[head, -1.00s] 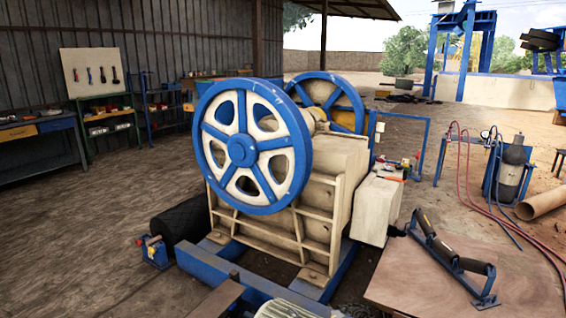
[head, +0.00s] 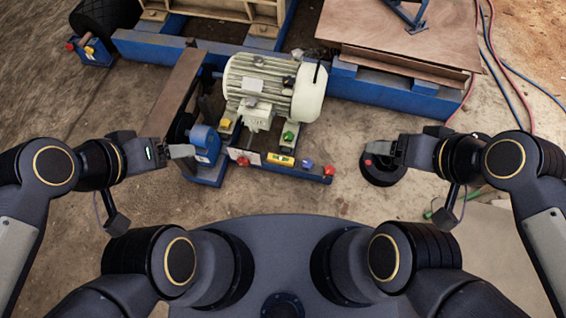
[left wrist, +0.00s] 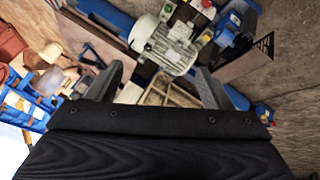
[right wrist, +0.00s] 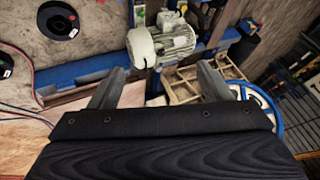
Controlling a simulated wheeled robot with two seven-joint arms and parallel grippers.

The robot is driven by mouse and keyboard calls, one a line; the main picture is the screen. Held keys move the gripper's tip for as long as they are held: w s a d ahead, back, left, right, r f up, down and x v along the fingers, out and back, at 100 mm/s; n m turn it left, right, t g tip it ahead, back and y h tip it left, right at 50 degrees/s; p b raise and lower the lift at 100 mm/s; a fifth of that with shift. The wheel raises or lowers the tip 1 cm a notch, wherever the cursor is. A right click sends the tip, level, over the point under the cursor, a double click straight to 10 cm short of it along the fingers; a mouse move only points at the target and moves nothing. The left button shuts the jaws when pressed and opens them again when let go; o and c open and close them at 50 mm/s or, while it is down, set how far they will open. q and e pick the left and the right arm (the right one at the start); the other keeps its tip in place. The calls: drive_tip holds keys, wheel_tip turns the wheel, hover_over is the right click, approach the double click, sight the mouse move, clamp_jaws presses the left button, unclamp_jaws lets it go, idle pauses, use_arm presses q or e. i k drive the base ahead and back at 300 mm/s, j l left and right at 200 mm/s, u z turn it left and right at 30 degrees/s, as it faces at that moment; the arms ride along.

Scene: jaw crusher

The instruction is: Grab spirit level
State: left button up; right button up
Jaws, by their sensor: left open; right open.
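A small yellow spirit level (head: 281,159) lies on the blue base frame in front of the cream motor, between a white-and-red labelled part and a blue knob. My left gripper (head: 182,152) is left of it, apart from it and empty. My right gripper (head: 380,150) is to its right, also apart and empty. In the left wrist view my left gripper (left wrist: 162,84) has its fingers spread. In the right wrist view my right gripper (right wrist: 158,84) also has its fingers spread. I cannot make out the level clearly in either wrist view.
The motor (head: 262,88) stands behind the level. A blue bench vise-like part (head: 204,140) is near my left gripper. A black round disc (head: 383,170) lies on the ground below my right gripper. A brown plate (head: 400,40) and hoses (head: 505,65) are at the right.

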sight(285, 161)
drive_tip(key=i+l+u, duration=0.6)
drive_tip(key=l, duration=0.35)
drive_tip(key=u, duration=1.15)
drive_tip(key=i+l, duration=0.05)
